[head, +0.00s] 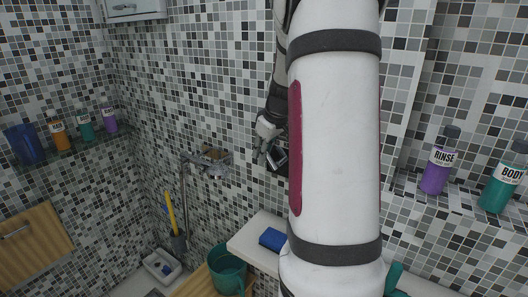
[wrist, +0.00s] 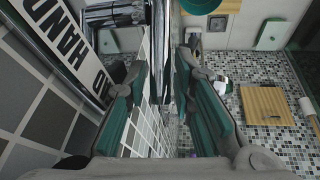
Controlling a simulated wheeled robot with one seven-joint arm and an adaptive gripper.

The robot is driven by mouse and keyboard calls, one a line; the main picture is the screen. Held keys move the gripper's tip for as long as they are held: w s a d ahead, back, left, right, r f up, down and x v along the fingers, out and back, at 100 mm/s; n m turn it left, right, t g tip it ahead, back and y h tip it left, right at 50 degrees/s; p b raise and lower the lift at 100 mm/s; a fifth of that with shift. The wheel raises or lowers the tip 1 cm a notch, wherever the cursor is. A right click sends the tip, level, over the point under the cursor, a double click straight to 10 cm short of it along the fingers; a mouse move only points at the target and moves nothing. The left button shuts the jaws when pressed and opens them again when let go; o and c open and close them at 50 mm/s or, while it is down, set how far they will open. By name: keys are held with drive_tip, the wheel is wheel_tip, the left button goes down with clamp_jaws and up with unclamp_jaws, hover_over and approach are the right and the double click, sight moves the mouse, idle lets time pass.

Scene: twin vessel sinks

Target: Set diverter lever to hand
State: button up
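A white sign with black letters reading HAND (wrist: 66,40) is at the upper left of the wrist view, turned on its side. A chrome fitting (wrist: 112,15) is beside it. A shiny chrome bar (wrist: 161,45) runs down between the fingers; I cannot tell whether it is the diverter lever. My gripper (wrist: 160,78) is open, its teal-padded fingers on either side of the bar, with no clear contact. In the head view my gripper (head: 263,152) is at the tiled wall beside a dark fitting (head: 279,160), partly hidden by my arm.
A white ledge with a blue block (head: 272,239) is below. A shelf at left holds bottles and a blue cup (head: 24,145). A purple RINSE bottle (head: 437,168) stands at right. A wall-mounted fixture (head: 213,160) is left of my gripper.

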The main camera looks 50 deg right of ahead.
drive_tip(key=shift+f, duration=0.1)
clamp_jaws()
